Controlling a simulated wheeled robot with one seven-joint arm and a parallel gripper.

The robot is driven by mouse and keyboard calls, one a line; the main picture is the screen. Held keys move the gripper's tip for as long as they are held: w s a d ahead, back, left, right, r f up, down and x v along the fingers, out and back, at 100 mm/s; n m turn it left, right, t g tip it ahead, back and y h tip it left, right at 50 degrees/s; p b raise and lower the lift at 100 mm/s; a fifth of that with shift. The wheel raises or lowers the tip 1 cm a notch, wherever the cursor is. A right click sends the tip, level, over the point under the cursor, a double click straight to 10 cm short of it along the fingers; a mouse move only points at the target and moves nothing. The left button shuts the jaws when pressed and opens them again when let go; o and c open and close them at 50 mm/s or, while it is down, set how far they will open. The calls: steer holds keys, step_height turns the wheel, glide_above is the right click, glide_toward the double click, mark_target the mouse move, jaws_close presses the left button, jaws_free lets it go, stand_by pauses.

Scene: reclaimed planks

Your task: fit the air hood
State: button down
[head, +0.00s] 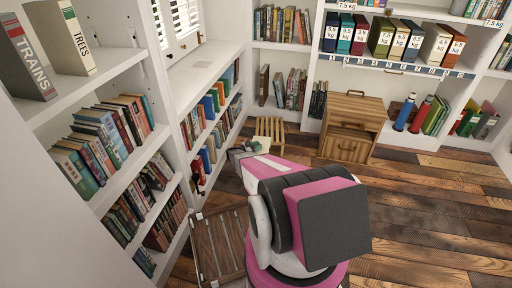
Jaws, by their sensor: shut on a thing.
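My gripper (240,151) is at the far end of my pink, white and black arm, low beside the left bookshelf. It is small and partly hidden by the arm. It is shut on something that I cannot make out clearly. A small pale thing (262,144) shows right beside it, in front of a slatted wooden piece (270,128). I cannot tell whether this pale thing is the air hood or whether the jaws touch it. No other thing in view is clearly an air hood.
White bookshelves (120,80) line the left and back walls. A wooden cabinet (347,149) stands at the back, with red and blue bottles (404,113) on a shelf to its right. A slatted wooden top (219,245) is close at lower left. The plank floor (440,220) at right is clear.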

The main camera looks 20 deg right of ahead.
steer(key=shift+s+f, duration=0.15)
steer(key=shift+f, duration=0.2)
step_height(320, 180, down, 13)
stand_by(1.1)
steer(key=shift+f, duration=0.1)
steer(key=c, duration=0.8)
jaws_free()
